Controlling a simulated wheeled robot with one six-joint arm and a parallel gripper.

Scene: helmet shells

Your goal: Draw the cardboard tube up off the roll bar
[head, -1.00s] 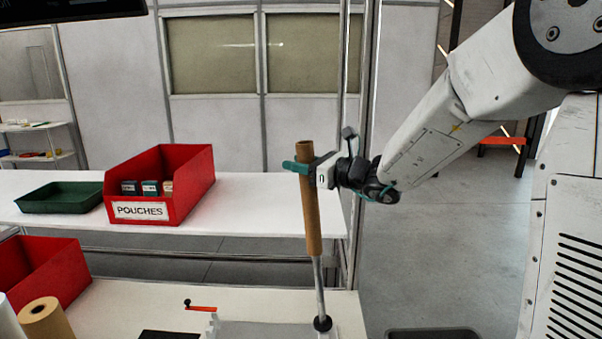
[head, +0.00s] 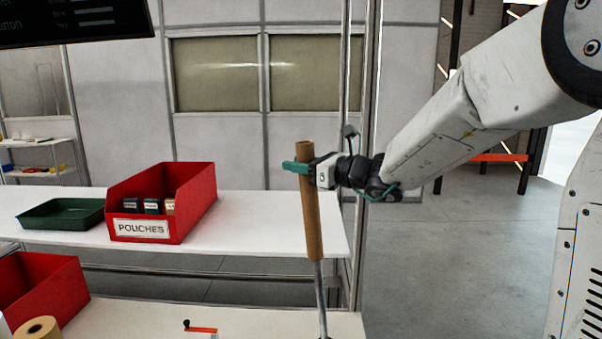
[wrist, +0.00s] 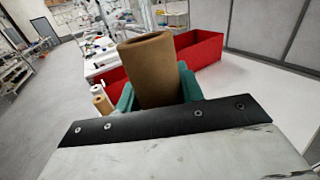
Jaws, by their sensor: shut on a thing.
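The brown cardboard tube (head: 312,225) stands nearly upright, slightly tilted, in the head view. The silver roll bar (head: 320,285) shows below its lower end and appears to run up into it; how much is inside is hidden. The bar's foot is at the picture's bottom edge. My gripper (head: 300,168) is shut around the tube near its top, with teal fingers. In the wrist view the tube (wrist: 158,75) stands between the two teal fingers, its open top rim toward the camera.
A red bin (head: 150,205) labelled POUCHES and a green tray (head: 62,214) stand on the white shelf (head: 250,225) behind, left of the tube. Another red bin (head: 45,290), a brown roll (head: 38,330) and a red-handled crank (head: 200,329) are in front at left. Open floor lies to the right.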

